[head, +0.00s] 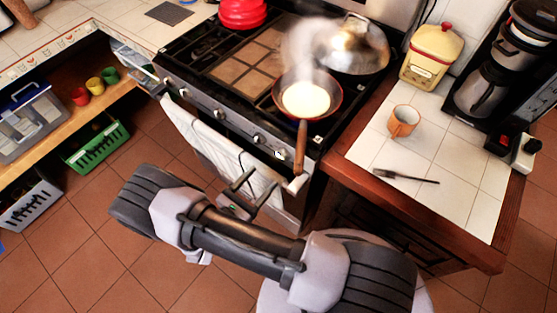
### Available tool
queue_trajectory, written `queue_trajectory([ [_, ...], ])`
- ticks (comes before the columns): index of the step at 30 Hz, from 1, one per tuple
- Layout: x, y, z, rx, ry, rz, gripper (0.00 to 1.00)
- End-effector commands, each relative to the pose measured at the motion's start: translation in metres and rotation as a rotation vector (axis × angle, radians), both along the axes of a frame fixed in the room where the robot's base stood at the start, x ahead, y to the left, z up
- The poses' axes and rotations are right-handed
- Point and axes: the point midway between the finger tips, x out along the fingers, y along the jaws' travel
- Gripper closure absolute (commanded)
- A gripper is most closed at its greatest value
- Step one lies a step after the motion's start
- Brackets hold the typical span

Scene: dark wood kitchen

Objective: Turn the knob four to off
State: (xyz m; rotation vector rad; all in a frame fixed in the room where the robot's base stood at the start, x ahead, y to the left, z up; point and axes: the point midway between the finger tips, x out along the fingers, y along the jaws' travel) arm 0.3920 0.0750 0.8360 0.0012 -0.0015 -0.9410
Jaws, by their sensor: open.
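The stove (200,100) has a row of knobs along its front panel. I see knobs at the left (183,92), the middle (219,113) and the right (259,139); which one is knob four is not marked, and their exact settings are too small to read. My gripper (251,182) is open and empty in front of the stove, below the right part of the knob row and near the hanging white towel. It appears apart from the knobs.
A steaming pan (305,98) sits on the right burner, its wooden handle (300,150) sticking out over the front edge near the right knobs. A red pot (242,13) stands at the back. A white towel (205,135) hangs on the oven front. A tiled counter (455,145) lies right.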

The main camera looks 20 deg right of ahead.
Motion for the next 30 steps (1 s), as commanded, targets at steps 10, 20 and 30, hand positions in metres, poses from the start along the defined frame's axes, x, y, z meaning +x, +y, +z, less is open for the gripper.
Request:
queue_trajectory([
  [10, 0.047, -0.066, -0.001, 0.001, 0.0, -0.004, 0.35],
  [20, 0.054, -0.075, 0.0, 0.001, 0.001, -0.001, 0.35],
  [30, 0.054, -0.075, 0.0, 0.001, 0.001, -0.002, 0.85],
])
